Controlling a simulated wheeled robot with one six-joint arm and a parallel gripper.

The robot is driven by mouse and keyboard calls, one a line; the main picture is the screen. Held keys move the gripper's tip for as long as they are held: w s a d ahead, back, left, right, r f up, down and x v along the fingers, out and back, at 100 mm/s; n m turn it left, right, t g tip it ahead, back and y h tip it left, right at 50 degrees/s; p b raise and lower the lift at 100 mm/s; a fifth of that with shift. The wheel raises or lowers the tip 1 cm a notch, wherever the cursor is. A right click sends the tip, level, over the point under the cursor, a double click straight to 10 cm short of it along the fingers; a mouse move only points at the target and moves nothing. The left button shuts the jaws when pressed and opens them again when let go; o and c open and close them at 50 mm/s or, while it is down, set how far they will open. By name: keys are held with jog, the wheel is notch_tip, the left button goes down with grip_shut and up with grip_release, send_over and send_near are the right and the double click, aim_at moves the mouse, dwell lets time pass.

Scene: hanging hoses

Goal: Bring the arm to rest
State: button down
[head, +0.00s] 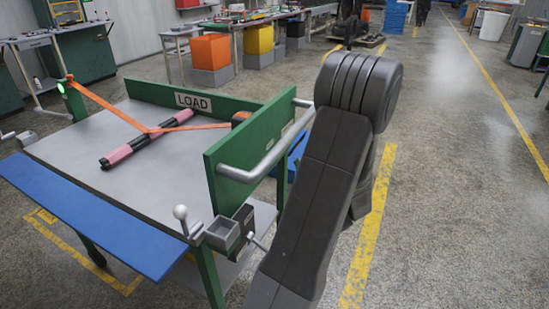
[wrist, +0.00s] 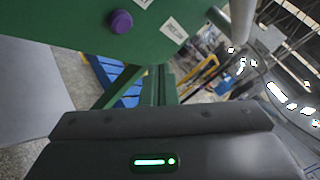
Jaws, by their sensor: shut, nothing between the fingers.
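My arm (head: 318,190) rises at the right of the head view, bent at a dark grey joint near the top. It stands beside the green-sided cart. My gripper (wrist: 160,122) shows in the wrist view as a dark body with a green light across the bottom. It is shut and empty. It is hidden in the head view. In the wrist view a green panel with a purple knob (wrist: 121,22) is close above my gripper.
The cart's grey top (head: 75,150) holds a pink and black roll (head: 135,150) under an orange strap (head: 105,105). A metal handle (head: 268,160) and a ball-topped lever (head: 181,213) stick out near my arm. Floor (head: 450,200) to the right is clear.

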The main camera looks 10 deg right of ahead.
jog(key=shift+a, duration=0.1)
jog(key=p, duration=0.1)
jog(key=w+a+p, duration=0.1)
jog(key=p, duration=0.1)
jog(key=shift+a+r, duration=0.2)
jog(key=shift+r, duration=0.05)
jog(key=shift+w+p, duration=0.1)
jog(key=shift+p, duration=0.85)
jog(key=s+d, duration=0.1)
jog(key=s+d+b, duration=0.1)
jog(key=d, duration=0.1)
jog(key=s+d+b, duration=0.1)
jog(key=shift+s+d+f, duration=0.15)
jog(key=shift+d+f, duration=0.1)
jog(key=shift+d, duration=0.1)
jog(key=shift+a, duration=0.1)
